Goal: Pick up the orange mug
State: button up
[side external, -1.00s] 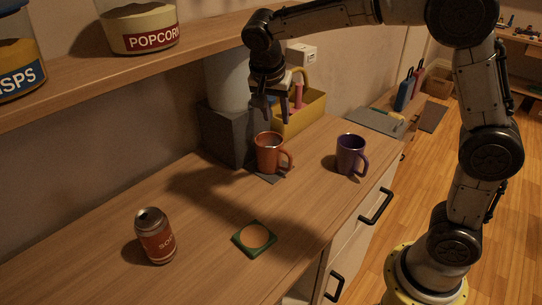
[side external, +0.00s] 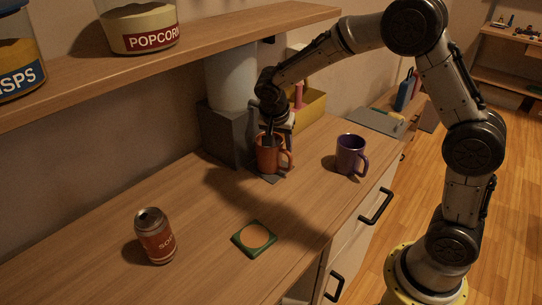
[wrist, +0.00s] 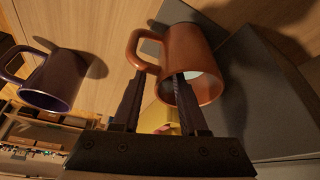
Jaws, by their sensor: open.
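The orange mug (side external: 268,158) stands upright on a dark mat (side external: 272,177) on the counter, in front of a grey block-shaped base. In the wrist view the orange mug (wrist: 190,62) fills the upper middle, with its handle to the left. My gripper (side external: 272,140) is open and lowered at the mug's rim. In the wrist view my gripper (wrist: 155,95) has one finger at the mug's opening, seemingly inside it, and the other outside near the handle. Whether either finger touches the wall I cannot tell.
A purple mug (side external: 350,154) stands to the right of the orange mug. A yellow box (side external: 308,110) and the grey base (side external: 228,135) stand close behind. A soda can (side external: 155,236) and a green-edged coaster (side external: 254,239) are nearer the front. A shelf (side external: 200,50) overhangs the left side.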

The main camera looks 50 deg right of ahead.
jog(key=shift+d+f, duration=0.15)
jog(key=shift+f, duration=0.3)
grip_shut()
dwell(1.1)
